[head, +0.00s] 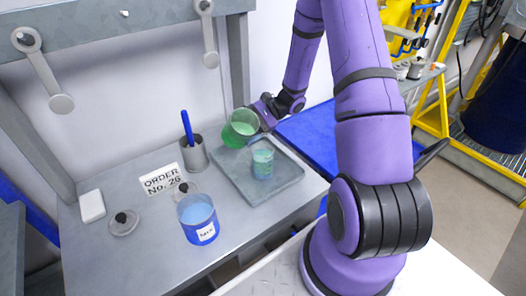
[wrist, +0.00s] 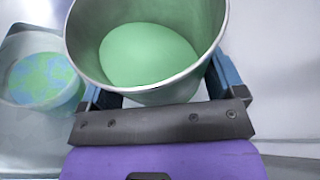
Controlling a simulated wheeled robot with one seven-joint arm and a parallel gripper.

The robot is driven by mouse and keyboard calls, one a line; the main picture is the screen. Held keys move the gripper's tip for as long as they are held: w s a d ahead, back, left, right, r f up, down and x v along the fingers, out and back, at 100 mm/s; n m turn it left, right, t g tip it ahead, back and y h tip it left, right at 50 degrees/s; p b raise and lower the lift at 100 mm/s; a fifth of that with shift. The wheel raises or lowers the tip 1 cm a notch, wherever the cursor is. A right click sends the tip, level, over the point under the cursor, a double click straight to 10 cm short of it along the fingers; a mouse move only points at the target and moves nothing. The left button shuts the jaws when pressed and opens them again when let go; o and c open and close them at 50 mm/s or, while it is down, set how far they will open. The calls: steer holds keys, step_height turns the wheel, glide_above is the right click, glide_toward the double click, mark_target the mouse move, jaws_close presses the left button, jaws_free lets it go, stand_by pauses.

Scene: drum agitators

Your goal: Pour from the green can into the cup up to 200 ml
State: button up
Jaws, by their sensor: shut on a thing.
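The green can (head: 239,130) is held tilted a little above and left of the cup in the head view. In the wrist view the can (wrist: 90,75) shows its metal rim and light green liquid inside. My gripper (head: 262,112) is shut on the can; its fingers also show on both sides of it in the wrist view (wrist: 150,97).
A blue can (head: 199,226) with light blue contents stands at the table's front. A metal holder (head: 195,157) with a blue-handled tool stands behind it. An order card (head: 162,180), round lids (head: 124,222) and a white block (head: 92,206) lie at left.

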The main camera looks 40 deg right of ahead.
mark_target(238, 119)
steer(key=shift+w+f, duration=0.2)
steer(key=shift+f, duration=0.9)
steer(key=shift+w+a+f+m+g, duration=0.1)
steer(key=shift+w+f+m+g, duration=0.1)
steer(key=shift+f+m+g, duration=0.15)
steer(key=shift+w+a+f+m+g+h+b, duration=0.15)
steer(key=shift+w+f+m+g+h+b, duration=0.35)
steer(key=shift+w+f+m, duration=0.5)
steer(key=shift+w+r+m+g, duration=0.1)
steer(key=shift+r+m+g, duration=0.5)
steer(key=shift+m, duration=0.15)
steer(key=shift+r, duration=0.1)
steer(key=shift+r, duration=2.4)
steer(key=shift+r, duration=0.1)
